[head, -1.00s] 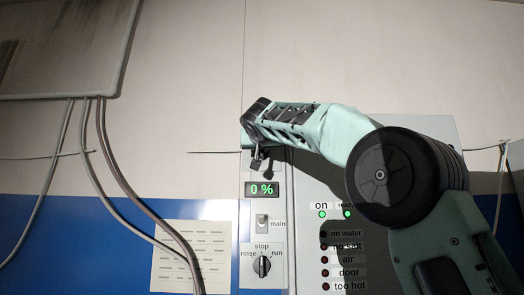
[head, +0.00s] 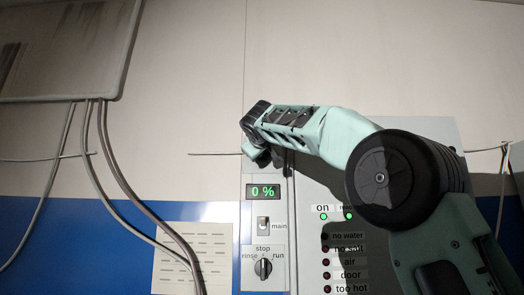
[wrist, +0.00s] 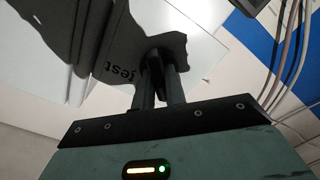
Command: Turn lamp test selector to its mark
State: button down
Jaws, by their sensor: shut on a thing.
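The lamp test selector (wrist: 154,62) is a small dark knob on a pale panel in the wrist view. A partly hidden label ending in "est" stands beside it. My gripper (wrist: 161,78) has its two dark fingers close together on either side of the knob, shut on it. The fingers and shadow hide most of the knob and any mark around it. In the head view my gripper (head: 258,156) is at the top of the narrow panel, above the 0 % display. The selector itself is hidden there by my gripper.
Below my gripper are the green 0 % display (head: 263,192), the main switch (head: 263,223) and the rinse/stop/run knob (head: 263,268). Indicator lamps (head: 325,262) stand to the right, partly shadowed by my arm. Cables (head: 127,183) hang at the left.

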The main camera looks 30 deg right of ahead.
dwell(0.5)
jog(key=c, duration=1.4)
grip_release()
jog(key=shift+c, duration=0.2)
jog(key=b+v, duration=0.7)
jog(key=v, duration=1)
jog(key=shift+a+b, duration=0.2)
jog(key=shift+b, duration=0.2)
jog(key=shift+s, duration=0.1)
